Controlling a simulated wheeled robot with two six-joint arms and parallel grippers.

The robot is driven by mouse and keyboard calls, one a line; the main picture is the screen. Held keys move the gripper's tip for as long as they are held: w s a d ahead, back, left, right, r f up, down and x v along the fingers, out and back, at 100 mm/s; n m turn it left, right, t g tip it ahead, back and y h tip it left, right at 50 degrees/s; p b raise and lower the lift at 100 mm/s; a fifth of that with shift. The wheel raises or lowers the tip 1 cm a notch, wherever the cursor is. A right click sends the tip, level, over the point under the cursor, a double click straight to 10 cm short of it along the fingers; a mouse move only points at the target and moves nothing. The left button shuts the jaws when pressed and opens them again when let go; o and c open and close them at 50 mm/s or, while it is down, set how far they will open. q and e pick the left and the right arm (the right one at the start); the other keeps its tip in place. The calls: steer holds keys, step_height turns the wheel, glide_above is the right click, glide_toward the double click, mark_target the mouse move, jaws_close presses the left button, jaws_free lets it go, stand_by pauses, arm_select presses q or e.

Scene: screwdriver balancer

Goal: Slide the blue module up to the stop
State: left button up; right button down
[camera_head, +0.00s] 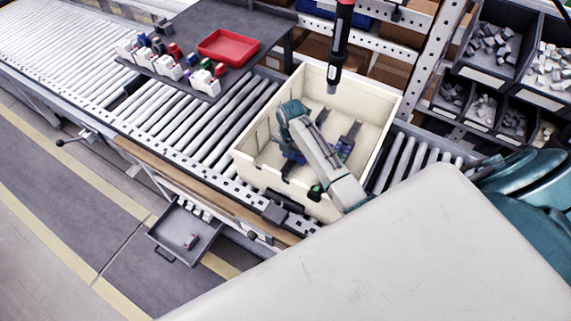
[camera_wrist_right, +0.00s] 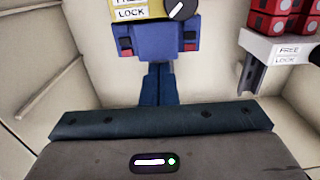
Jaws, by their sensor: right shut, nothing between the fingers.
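The blue module (camera_wrist_right: 155,42) is in the upper middle of the right wrist view. Above it are a yellow FREE/LOCK label (camera_wrist_right: 130,13) and a dark knob (camera_wrist_right: 181,9). My right gripper (camera_wrist_right: 157,68) is shut and empty, its dark blue fingers pointing at the lower face of the module; I cannot tell whether they touch it. In the head view my right gripper (camera_head: 290,158) reaches down inside the cream bin (camera_head: 253,172), and the arm hides much of what is there. I cannot make out the stop. My left gripper is not in view.
Red blocks (camera_wrist_right: 268,22) stand beside another FREE/LOCK plate (camera_wrist_right: 280,48) at the right. The bin's walls surround the gripper. A black tool (camera_head: 337,55) hangs over the bin. A red tray (camera_head: 228,47) and small parts lie on the grey table behind the roller conveyor (camera_head: 220,125).

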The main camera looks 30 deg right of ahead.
steer(key=shift+r, duration=0.25)
step_height(320, 180, up, 12)
steer(key=shift+s+a, duration=0.25)
steer(key=shift+a, duration=0.1)
stand_by(0.5)
steer(key=shift+f, duration=0.1)
stand_by(0.4)
